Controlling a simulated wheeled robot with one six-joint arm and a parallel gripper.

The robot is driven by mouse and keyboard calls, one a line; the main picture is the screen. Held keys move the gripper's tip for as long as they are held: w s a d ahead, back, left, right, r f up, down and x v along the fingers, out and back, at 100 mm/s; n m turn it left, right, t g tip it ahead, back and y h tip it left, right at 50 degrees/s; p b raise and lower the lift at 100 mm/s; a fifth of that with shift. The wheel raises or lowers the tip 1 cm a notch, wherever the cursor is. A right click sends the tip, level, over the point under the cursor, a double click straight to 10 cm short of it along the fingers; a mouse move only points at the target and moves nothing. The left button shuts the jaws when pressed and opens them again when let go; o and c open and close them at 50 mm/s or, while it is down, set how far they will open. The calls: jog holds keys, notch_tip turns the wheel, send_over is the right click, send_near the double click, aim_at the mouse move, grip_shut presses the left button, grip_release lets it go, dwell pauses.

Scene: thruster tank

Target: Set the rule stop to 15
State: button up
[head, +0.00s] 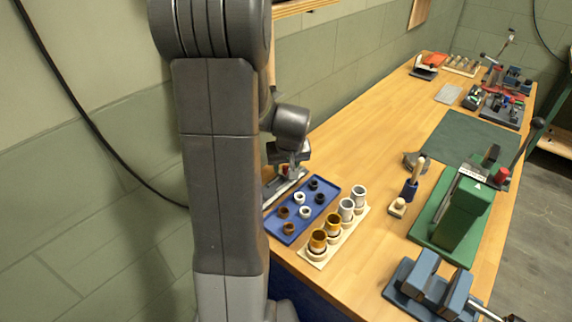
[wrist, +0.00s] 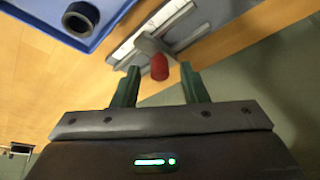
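The rule (wrist: 172,14) is a pale strip on a grey base, at the top of the wrist view. In the head view the rule (head: 284,189) lies at the bench's left edge, partly behind my arm. The stop (wrist: 150,46) is a grey metal slider across the rule with a red knob (wrist: 159,67). The knob also shows as a small red spot in the head view (head: 285,170). My gripper (wrist: 160,84) is open, its two green fingers apart on either side of the knob, with gaps at both sides. The rule's numbers are too small to read.
A blue tray (head: 287,226) with dark and white rings is close beside the rule; its corner (wrist: 108,22) shows in the wrist view. A wooden rack (head: 318,259) holds several cylinders. A green press (head: 462,215) and blue vise (head: 424,280) stand farther right. The bench middle is mostly clear.

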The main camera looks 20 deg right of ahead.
grip_shut()
jog(key=shift+s+a+b, duration=0.15)
jog(key=shift+a+b, duration=0.15)
jog(key=shift+b, duration=0.2)
grip_release()
jog(key=shift+r, duration=0.15)
jog(key=v, duration=1.3)
jog(key=shift+s+r, duration=0.2)
jog(key=shift+r, duration=0.1)
jog(key=shift+f, duration=0.15)
